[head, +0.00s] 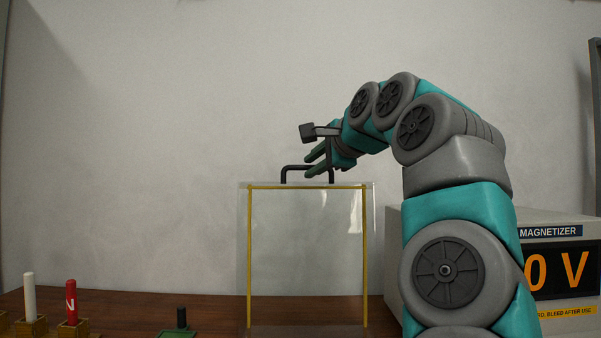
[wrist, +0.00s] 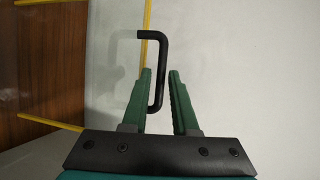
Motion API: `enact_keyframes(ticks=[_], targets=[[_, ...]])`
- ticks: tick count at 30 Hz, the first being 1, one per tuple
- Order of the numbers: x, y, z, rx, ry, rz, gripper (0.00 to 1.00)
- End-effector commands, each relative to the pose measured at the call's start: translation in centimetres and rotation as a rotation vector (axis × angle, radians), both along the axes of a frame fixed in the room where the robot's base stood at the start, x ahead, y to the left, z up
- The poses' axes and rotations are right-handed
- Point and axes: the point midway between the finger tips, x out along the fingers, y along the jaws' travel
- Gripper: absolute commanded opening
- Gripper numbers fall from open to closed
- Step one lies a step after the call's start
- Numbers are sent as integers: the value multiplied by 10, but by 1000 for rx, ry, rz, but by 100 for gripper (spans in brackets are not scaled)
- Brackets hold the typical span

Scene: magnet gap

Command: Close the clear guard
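The clear guard (head: 305,250) is a transparent panel with yellow strips along its top and sides. It stands upright above the table in the head view, and its lower edge is hard to make out. A black bar handle (head: 292,168) rises from its top edge. My gripper (head: 308,163) is at this handle, coming from the right. In the wrist view, the handle (wrist: 164,60) passes between the two green fingers of my gripper (wrist: 162,75). The fingers are apart, with a gap showing beside the bar. I cannot tell whether either finger touches it.
The magnetizer box (head: 565,225), with an orange "0 V" display, stands on the right, partly behind my arm. At the lower left are a white rod (head: 29,295), a red rod (head: 71,300) in a wooden holder and a black peg (head: 181,318) on a green base.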

Motion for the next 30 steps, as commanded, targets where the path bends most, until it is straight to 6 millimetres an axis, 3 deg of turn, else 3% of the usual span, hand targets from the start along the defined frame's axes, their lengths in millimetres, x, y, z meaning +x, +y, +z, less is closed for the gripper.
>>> enact_keyframes(ticks=[10, 20, 28, 30], targets=[[45, 23, -13, -3, 2, 1, 27], [53, 26, -17, 0, -2, -1, 27], [52, 26, -17, 0, -2, -1, 0], [52, 26, -17, 0, -2, -1, 0]])
